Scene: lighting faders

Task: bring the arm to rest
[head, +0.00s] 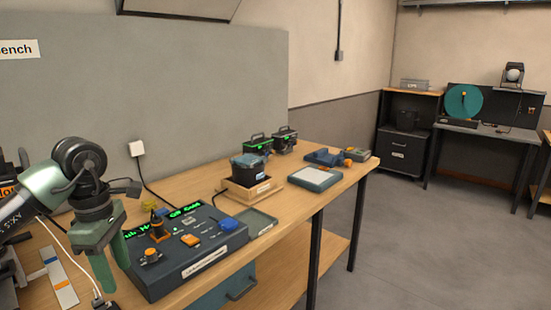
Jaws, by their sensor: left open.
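My left gripper (113,276) hangs from my left arm at the left of the head view, with its green fingers pointing down. The fingers are apart and nothing shows between them. The dark blue lighting console (190,272) sits on the wooden bench just right of the fingers. It has green lit displays, an orange knob, an orange cap and a blue cap on top. In this view the gripper overlaps the console's left edge; I cannot tell whether they touch. My right gripper is not in view.
The wooden bench (318,204) also holds a green-grey tray (262,222), a dark box in a wooden holder (238,192), and several devices farther back. The floor (430,250) at right is clear.

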